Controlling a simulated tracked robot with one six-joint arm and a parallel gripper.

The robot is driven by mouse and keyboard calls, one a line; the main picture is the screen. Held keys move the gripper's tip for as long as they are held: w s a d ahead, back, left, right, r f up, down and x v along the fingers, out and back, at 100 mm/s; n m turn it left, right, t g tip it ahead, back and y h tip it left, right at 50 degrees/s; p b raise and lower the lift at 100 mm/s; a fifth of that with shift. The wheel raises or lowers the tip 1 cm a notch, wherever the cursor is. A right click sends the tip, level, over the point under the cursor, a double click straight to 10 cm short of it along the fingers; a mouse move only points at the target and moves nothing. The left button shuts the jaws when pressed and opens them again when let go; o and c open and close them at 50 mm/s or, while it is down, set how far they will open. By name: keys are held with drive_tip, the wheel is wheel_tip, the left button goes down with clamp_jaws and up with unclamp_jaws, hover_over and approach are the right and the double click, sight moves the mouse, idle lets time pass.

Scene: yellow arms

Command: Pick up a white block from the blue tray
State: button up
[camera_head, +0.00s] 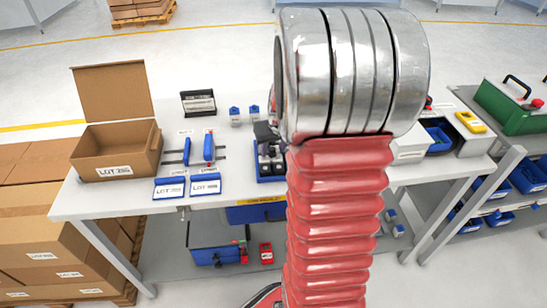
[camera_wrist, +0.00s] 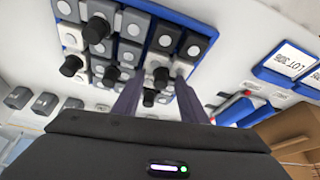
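The blue tray (camera_wrist: 205,46) fills the upper middle of the wrist view, holding rows of white, grey and dark blocks, some with black knobs. In the head view the blue tray (camera_head: 271,179) is on the white table, partly hidden behind my arm. My gripper (camera_wrist: 159,74) is open over the tray, its two dark fingers apart. A white block (camera_wrist: 157,59) with a black knob shows between the fingertips; I cannot tell whether the fingers touch it. Another white block (camera_wrist: 72,36) is near the tray's left side. In the head view the gripper is mostly hidden.
An open cardboard box (camera_head: 117,150) stands at the table's left. Two blue-edged LOT panels (camera_head: 187,186) lie at the front edge. Blue-handled pieces (camera_head: 208,148) and a black-and-silver device (camera_head: 198,103) are left of the tray. Loose grey blocks (camera_wrist: 44,103) lie beside the tray.

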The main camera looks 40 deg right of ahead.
drive_tip(key=shift+c, duration=0.6)
clamp_jaws()
